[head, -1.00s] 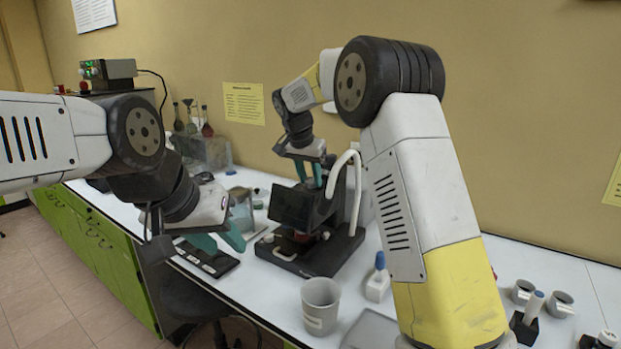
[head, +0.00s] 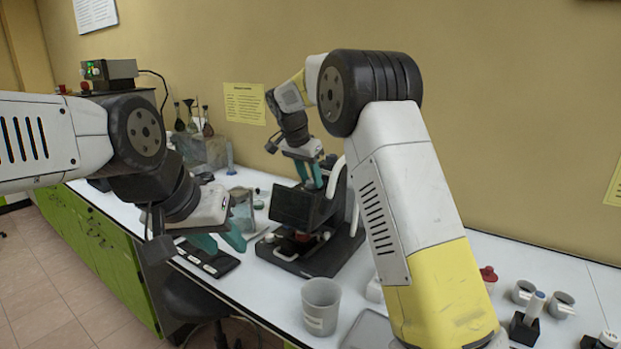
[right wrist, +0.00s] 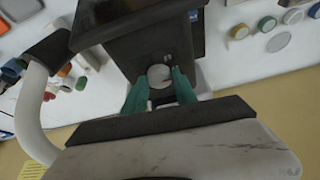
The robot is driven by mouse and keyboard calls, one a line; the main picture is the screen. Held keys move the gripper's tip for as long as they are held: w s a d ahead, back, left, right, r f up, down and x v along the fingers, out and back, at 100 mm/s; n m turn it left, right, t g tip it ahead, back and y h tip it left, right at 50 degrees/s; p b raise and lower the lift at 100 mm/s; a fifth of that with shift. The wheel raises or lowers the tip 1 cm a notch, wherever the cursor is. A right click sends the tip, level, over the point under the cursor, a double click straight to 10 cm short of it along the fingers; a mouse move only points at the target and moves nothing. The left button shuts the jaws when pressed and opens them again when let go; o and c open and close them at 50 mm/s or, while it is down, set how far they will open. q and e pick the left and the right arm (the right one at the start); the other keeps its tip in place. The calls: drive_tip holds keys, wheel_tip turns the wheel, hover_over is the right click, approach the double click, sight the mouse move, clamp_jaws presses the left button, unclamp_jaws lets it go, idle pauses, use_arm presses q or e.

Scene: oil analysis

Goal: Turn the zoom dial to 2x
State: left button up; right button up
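The dark microscope (head: 322,258) stands on the white bench, its black screen (head: 291,206) facing left. The zoom dial (right wrist: 159,77) is a small grey disc on the dark housing in the right wrist view. It cannot be made out in the head view. My right gripper (right wrist: 161,74) has its teal fingers spread on either side of the dial, very close to its rim; firm contact cannot be made out. The right gripper also shows above the microscope in the head view (head: 311,186). My left gripper (head: 222,243) is open and empty, left of the microscope.
A grey cup (head: 320,308) stands in front of the microscope. A white curved tube rises beside it (right wrist: 32,110). Glass flasks (head: 206,122) stand at the back left. Small cups and bottles are at the right. A black tray (head: 210,260) lies near the front edge.

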drive_tip(key=shift+o, duration=1.4)
drive_tip(key=shift+r, duration=0.1)
drive_tip(key=v, duration=0.7)
drive_tip(key=shift+r, duration=0.25)
drive_tip(key=shift+s+a, duration=0.1)
drive_tip(key=shift+s, duration=0.15)
